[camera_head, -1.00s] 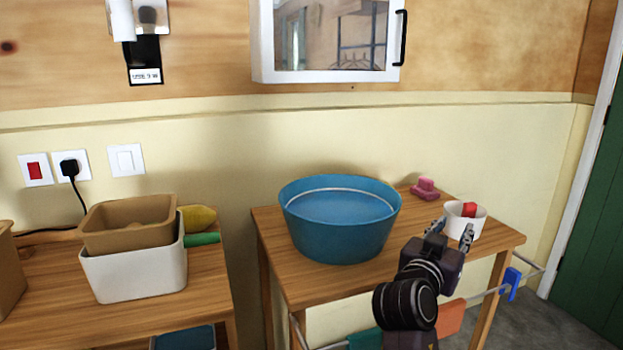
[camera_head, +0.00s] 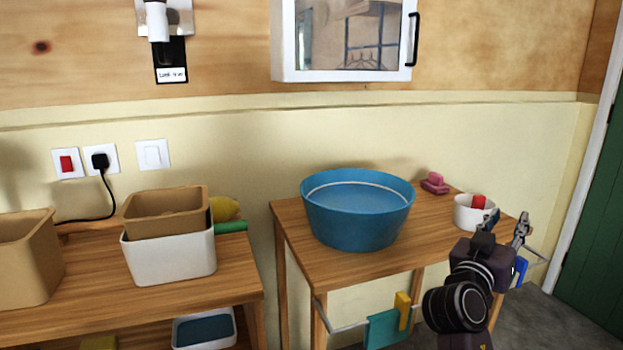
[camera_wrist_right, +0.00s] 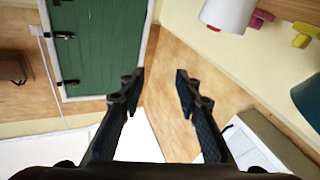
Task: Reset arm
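My right gripper (camera_head: 506,226) is in the head view at the lower right, in front of the small table's right end. Its fingers are spread apart. In the right wrist view the two fingers (camera_wrist_right: 160,88) are also apart with nothing between them. The white cup (camera_head: 470,214) with a red thing in it stands on the table just left of and behind the gripper, apart from it. A white cup-like shape (camera_wrist_right: 228,12) shows at the top of the right wrist view. My left gripper is in neither view.
A blue basin (camera_head: 358,222) stands on the small wooden table (camera_head: 340,266), with a pink thing (camera_head: 435,184) behind it. Brown and white bins (camera_head: 172,260) stand on the left table. A green door (camera_head: 595,200) is at right.

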